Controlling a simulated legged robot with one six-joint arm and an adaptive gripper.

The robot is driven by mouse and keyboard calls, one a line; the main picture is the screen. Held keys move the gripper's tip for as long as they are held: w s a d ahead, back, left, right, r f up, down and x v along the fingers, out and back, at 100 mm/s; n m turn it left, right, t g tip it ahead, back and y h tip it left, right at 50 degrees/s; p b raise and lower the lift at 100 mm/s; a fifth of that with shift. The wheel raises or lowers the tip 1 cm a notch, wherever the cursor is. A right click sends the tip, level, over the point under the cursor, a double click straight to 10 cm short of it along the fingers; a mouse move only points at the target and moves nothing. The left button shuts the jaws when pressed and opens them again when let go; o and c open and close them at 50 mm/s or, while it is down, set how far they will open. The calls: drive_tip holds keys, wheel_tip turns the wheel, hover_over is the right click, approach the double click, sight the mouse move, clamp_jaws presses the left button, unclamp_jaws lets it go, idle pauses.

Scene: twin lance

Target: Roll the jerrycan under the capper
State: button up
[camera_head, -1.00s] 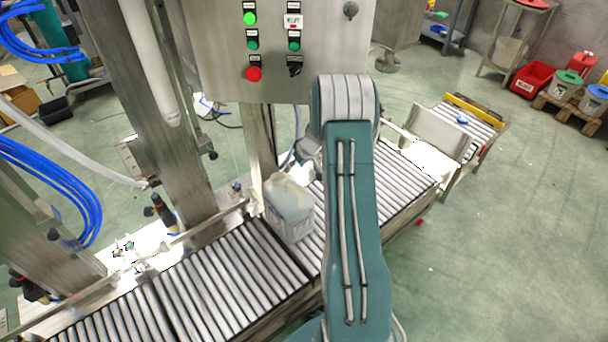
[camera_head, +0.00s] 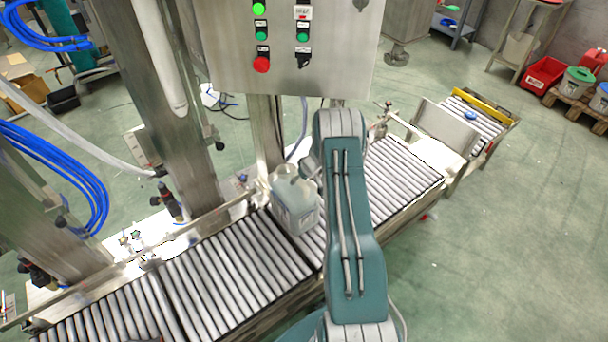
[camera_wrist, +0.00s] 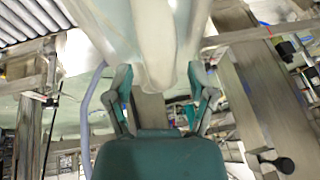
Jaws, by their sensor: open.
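The jerrycan (camera_head: 295,208) is a pale, translucent container standing upright on the roller conveyor (camera_head: 205,290) in the head view, left of my arm. A steel control panel (camera_head: 285,75) rises behind it on a frame; I cannot tell which part is the capper. In the wrist view my gripper (camera_wrist: 162,88) is open, its two teal-and-grey fingers apart. The jerrycan's pale body (camera_wrist: 155,45) fills the top middle there, close to the fingertips; I cannot tell whether they touch. In the head view my arm hides most of the gripper.
A steel post (camera_head: 165,130) and guide rail border the conveyor's far side. Rollers right of my arm (camera_head: 400,175) are clear. An upright steel plate (camera_head: 445,130) and a blue cap (camera_head: 471,115) are at the far right. Open floor (camera_head: 480,260) lies at right.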

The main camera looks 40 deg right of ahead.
drive_tip(key=shift+w+a+f, duration=0.15)
drive_tip(key=shift+w+f, duration=0.1)
drive_tip(key=shift+f, duration=0.25)
